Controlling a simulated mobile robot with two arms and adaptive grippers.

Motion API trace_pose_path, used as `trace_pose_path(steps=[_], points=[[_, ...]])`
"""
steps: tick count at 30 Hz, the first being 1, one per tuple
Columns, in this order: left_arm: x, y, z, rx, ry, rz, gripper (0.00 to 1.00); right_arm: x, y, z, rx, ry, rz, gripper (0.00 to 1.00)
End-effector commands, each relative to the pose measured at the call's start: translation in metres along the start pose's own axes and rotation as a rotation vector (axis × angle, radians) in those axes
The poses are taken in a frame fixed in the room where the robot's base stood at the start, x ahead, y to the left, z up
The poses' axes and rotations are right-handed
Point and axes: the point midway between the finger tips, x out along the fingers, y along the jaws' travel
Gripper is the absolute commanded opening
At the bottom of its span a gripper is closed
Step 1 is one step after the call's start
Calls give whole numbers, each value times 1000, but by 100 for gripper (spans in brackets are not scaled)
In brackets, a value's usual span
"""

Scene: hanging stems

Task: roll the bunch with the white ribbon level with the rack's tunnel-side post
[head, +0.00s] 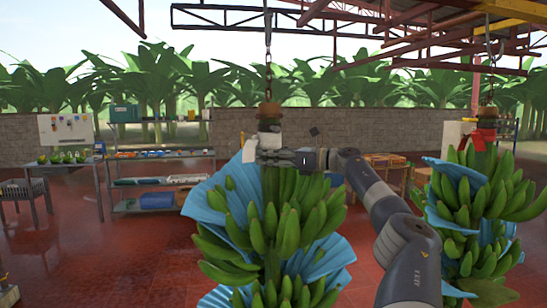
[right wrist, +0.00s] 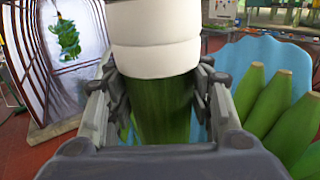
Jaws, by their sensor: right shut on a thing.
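The bunch with the white ribbon (head: 285,215) hangs from a chain in the middle of the head view, with green bananas and blue sheets between its hands. The white ribbon (right wrist: 155,45) wraps its stem, just above my fingers in the right wrist view. My right gripper (head: 278,156) is shut on the green stem (right wrist: 162,110), one finger on each side. The rack (head: 163,183) stands behind, to the left, with posts at its left (head: 108,170) and right (head: 213,160); I cannot tell which is tunnel-side. My left gripper is not in view.
A second bunch with a red ribbon (head: 482,138) hangs at the right, close to my right arm. Red floor (head: 130,255) is open at the front left. A low wall (head: 380,132) runs behind.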

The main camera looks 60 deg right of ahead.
Motion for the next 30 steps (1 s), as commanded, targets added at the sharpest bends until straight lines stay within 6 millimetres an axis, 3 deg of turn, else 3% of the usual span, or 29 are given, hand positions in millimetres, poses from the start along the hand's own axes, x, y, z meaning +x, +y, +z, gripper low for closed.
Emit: trace_pose_path(steps=[3,4,6,20,30], points=[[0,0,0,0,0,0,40,2,3,-2,3,4,9,4],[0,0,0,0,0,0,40,2,2,-2,3,5,9,52],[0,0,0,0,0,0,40,1,2,-2,1,5,7,67],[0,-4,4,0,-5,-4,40,-1,0,-1,-4,5,1,67],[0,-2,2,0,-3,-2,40,-15,2,4,-10,1,3,67]])
